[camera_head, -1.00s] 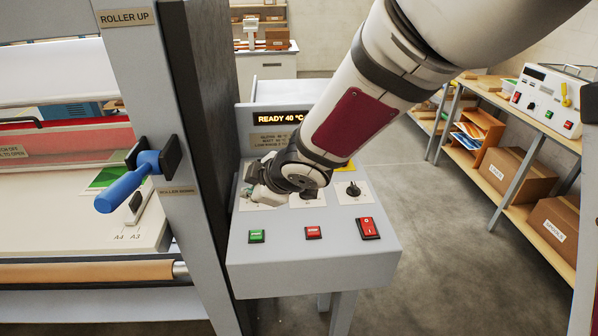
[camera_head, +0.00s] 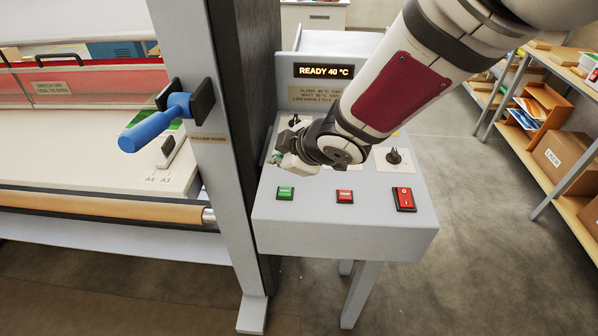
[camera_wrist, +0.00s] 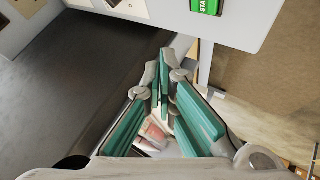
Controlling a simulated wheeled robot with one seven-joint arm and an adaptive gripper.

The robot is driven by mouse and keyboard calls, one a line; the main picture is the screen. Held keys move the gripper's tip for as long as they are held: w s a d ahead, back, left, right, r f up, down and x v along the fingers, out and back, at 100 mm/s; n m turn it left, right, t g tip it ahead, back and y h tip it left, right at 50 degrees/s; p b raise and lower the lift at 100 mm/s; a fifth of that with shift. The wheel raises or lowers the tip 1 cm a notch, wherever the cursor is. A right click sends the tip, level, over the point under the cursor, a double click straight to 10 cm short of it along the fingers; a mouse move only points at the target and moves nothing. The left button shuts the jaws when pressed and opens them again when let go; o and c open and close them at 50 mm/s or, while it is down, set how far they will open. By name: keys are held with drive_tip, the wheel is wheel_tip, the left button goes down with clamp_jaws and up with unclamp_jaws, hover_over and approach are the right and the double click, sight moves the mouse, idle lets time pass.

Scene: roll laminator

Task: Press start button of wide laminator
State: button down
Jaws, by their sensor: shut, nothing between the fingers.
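The wide laminator's control console (camera_head: 340,235) stands right of the laminator's upright post. The green start button (camera_head: 285,193) is on its sloped panel at the front left. It also shows in the wrist view as a green START button (camera_wrist: 207,5), cut off by the top edge, beyond and right of my fingertips. My gripper (camera_head: 284,158) is just above and behind the start button in the head view, apart from it. In the wrist view my gripper (camera_wrist: 165,62) has its teal-padded fingers shut and empty. My wrist hides part of the panel.
Beside the start button are a red button (camera_head: 344,196) and a red rocker switch (camera_head: 404,199). A dark knob (camera_head: 394,157) sits behind them. The display (camera_head: 323,71) reads READY 40 °C. A blue lever (camera_head: 155,125) sticks out from the post (camera_head: 215,150). Shelves stand at right.

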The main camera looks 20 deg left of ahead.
sight(283, 193)
drive_tip(key=shift+f+b, duration=2.4)
drive_tip(key=shift+f, duration=0.6)
drive_tip(key=shift+f+b, duration=0.45)
drive_tip(key=shift+f+b, duration=0.4)
drive_tip(key=shift+b, duration=0.05)
drive_tip(key=shift+r, duration=0.15)
drive_tip(key=shift+r+p, duration=0.6)
drive_tip(key=shift+r, duration=0.15)
drive_tip(key=shift+r, duration=0.1)
wheel_tip(283, 193, up, 5)
drive_tip(key=p, duration=0.4)
